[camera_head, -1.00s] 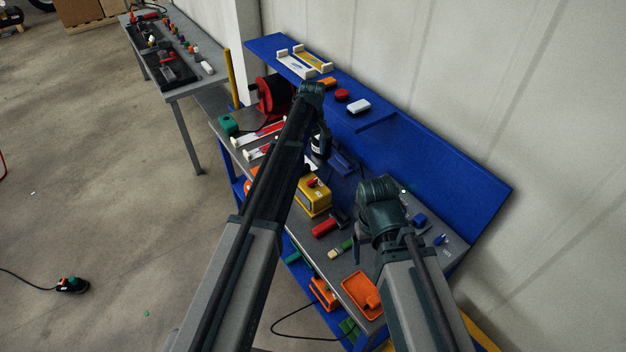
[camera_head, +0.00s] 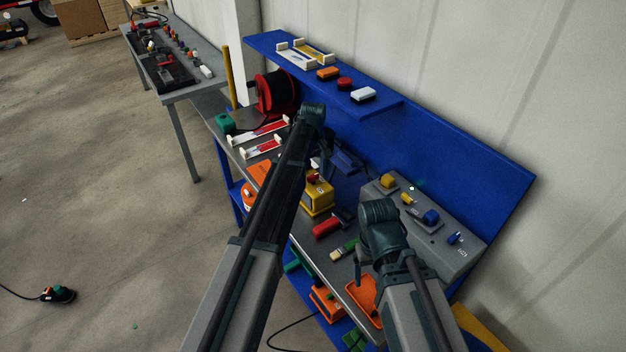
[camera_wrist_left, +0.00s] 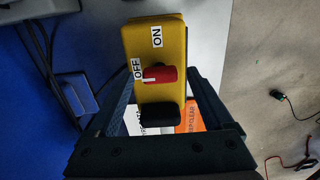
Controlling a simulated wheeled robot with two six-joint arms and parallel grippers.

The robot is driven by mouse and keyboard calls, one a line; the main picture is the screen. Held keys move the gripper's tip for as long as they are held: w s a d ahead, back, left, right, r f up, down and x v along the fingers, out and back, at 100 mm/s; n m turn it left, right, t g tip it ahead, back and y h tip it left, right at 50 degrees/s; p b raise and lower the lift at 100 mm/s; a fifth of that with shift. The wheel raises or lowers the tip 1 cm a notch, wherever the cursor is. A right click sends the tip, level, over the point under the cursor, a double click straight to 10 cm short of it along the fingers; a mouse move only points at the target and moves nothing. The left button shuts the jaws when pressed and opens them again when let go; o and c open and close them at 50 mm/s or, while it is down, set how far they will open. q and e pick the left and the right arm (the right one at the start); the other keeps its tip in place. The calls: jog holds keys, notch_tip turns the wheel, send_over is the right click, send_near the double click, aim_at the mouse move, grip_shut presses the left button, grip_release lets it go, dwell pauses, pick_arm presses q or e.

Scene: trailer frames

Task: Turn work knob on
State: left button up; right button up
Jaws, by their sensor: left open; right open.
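A yellow box (camera_head: 319,196) with a red knob (camera_head: 313,178) stands on the workbench. In the left wrist view the box (camera_wrist_left: 153,37) carries an ON label (camera_wrist_left: 157,36) and an OFF label (camera_wrist_left: 137,69). The red knob (camera_wrist_left: 160,75) has a white mark pointing toward OFF. My left gripper (camera_wrist_left: 162,84) is open, with one finger on each side of the knob in that view; contact cannot be told. In the head view my left gripper (camera_head: 324,148) is partly hidden by its arm. My right gripper (camera_head: 360,258) is open and empty above the bench, largely hidden by its wrist.
A grey panel (camera_head: 462,262) with yellow and blue parts lies at the bench's right. A red-handled tool (camera_head: 327,227), a brush (camera_head: 345,250) and an orange tray (camera_head: 362,297) lie near the right arm. A blue back wall (camera_head: 450,170) bounds the bench.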

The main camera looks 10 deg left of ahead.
pick_arm(q)
jog(key=shift+f, duration=0.1)
grip_shut()
dwell(0.4)
jog(key=shift+m, duration=0.3)
jog(key=m, duration=1.3)
jog(key=shift+m, duration=2.3)
